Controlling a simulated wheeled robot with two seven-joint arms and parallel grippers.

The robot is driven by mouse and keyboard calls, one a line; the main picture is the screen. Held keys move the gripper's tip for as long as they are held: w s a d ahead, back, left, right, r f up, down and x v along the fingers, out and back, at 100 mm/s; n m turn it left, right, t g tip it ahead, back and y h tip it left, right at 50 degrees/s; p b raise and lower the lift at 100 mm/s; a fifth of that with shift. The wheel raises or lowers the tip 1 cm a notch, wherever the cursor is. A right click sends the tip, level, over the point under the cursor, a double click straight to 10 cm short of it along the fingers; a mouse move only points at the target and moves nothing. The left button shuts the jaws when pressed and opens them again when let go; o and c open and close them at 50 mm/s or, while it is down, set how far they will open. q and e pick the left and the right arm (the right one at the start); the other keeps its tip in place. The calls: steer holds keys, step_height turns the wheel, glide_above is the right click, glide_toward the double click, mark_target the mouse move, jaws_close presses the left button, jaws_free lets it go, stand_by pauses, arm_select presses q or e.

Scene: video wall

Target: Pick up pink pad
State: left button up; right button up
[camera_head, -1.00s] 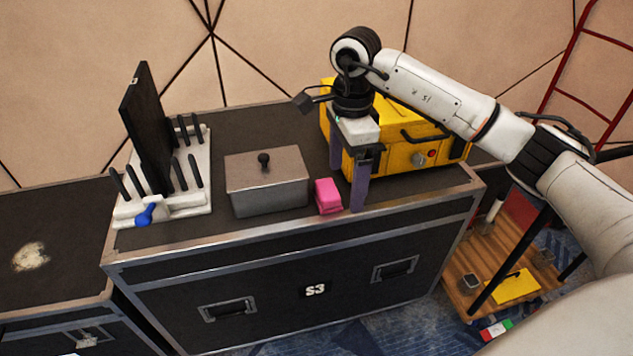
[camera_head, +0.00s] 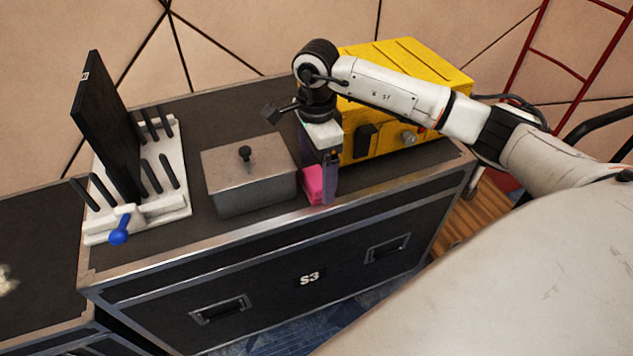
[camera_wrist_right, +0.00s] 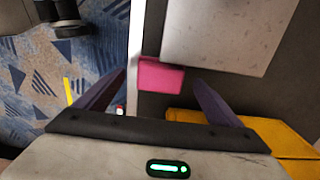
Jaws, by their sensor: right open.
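The pink pad (camera_head: 314,184) stands on the black case top, near its front edge, just right of the grey metal box (camera_head: 252,180). My right gripper (camera_head: 324,188) points down beside the pad and hides part of its right side in the head view. In the right wrist view the pad (camera_wrist_right: 161,75) lies ahead of the two spread purple fingers of the right gripper (camera_wrist_right: 158,92), roughly centred between them. The jaws are open and nothing is held. My left gripper is not in view.
A yellow case (camera_head: 400,90) stands behind and right of my right gripper. A white rack (camera_head: 165,195) with black prongs, a dark upright panel (camera_head: 105,125) and a blue-handled part (camera_head: 119,232) stands at left. The case's metal front edge (camera_head: 200,245) is close to the pad.

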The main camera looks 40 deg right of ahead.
mark_target(317, 177)
step_height(317, 177, down, 2)
steer(key=shift+f, duration=0.2)
steer(key=c, duration=1.1)
steer(key=shift+c, duration=0.3)
steer(key=shift+r, duration=0.15)
step_height(317, 177, up, 18)
steer(key=shift+p, duration=0.3)
